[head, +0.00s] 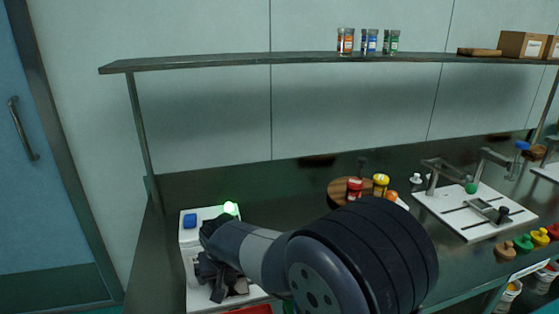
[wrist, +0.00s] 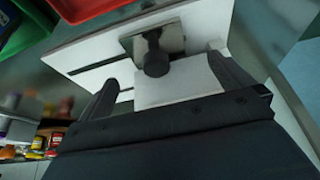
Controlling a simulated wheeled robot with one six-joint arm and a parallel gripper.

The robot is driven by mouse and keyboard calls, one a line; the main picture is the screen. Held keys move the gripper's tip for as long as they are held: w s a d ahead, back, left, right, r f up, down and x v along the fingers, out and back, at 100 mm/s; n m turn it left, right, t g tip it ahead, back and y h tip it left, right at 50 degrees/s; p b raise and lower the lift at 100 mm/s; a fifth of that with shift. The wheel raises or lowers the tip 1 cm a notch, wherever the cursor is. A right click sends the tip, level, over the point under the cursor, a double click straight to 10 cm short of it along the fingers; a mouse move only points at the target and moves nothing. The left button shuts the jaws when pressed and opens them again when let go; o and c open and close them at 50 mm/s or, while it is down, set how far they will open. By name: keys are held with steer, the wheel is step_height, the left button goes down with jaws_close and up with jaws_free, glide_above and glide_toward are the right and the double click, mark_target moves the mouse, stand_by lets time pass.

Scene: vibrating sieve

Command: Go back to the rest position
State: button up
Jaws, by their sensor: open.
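My gripper (head: 218,274) hangs over a white device (head: 191,262) at the left end of the dark bench in the head view. The device has a blue button (head: 190,220) and a glowing green light (head: 231,208). In the wrist view my gripper (wrist: 162,70) has its two fingers spread wide and nothing is held between them. Between and beyond the fingers is a dark knob (wrist: 155,60) on a metal plate, set on a white slotted base (wrist: 80,57). My arm hides much of the device in the head view.
A shelf (head: 220,61) with several jars spans the back. A round wooden stand (head: 339,190) with red and yellow-topped items sits mid-bench. A white fixture board (head: 455,217) stands at right. Red (wrist: 85,8) and green (wrist: 28,25) trays edge the wrist view.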

mark_target(228, 279)
steer(key=b+x, duration=0.2)
steer(key=x, duration=0.3)
steer(key=shift+f, duration=0.15)
steer(key=a+p+v, duration=0.1)
steer(key=p+v, duration=0.4)
steer(key=v, duration=0.4)
steer(key=b+x, duration=0.1)
steer(key=x, duration=0.2)
steer(key=b+x, duration=0.2)
steer(key=x, duration=0.1)
steer(key=d+b+x, duration=0.1)
steer(key=b+x, duration=0.1)
steer(key=x, duration=0.1)
steer(key=shift+f, duration=0.2)
steer(key=shift+w+d+r, duration=0.1)
steer(key=shift+w+d, duration=0.1)
steer(key=shift+d, duration=0.45)
steer(key=shift+w+d+r, duration=0.1)
steer(key=shift+w+d, duration=0.1)
steer(key=shift+d, duration=0.45)
steer(key=shift+w+d+r, duration=0.1)
steer(key=shift+w+d, duration=0.05)
steer(key=shift+d, duration=0.5)
